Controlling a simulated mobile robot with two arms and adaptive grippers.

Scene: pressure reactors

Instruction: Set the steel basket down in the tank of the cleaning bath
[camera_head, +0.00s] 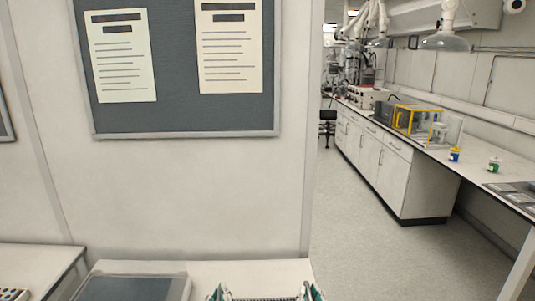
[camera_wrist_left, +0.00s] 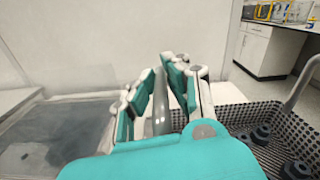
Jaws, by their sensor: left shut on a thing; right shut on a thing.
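The steel basket (camera_head: 265,299) shows only as a thin mesh rim at the bottom edge of the head view. My left gripper (camera_head: 217,293) is at its left end and my right gripper (camera_head: 312,293) at its right end. In the left wrist view, my left gripper (camera_wrist_left: 166,80) is shut on the basket's grey handle bar (camera_wrist_left: 160,105). The mesh basket (camera_wrist_left: 237,113) holds several dark round parts (camera_wrist_left: 262,133).
A white bench (camera_head: 245,270) runs below the noticeboard wall (camera_head: 200,190). Another bench (camera_head: 40,262) with a holed rack (camera_head: 14,294) is at the far left. Open floor (camera_head: 365,255) lies to the right, before a long lab bench (camera_head: 425,190).

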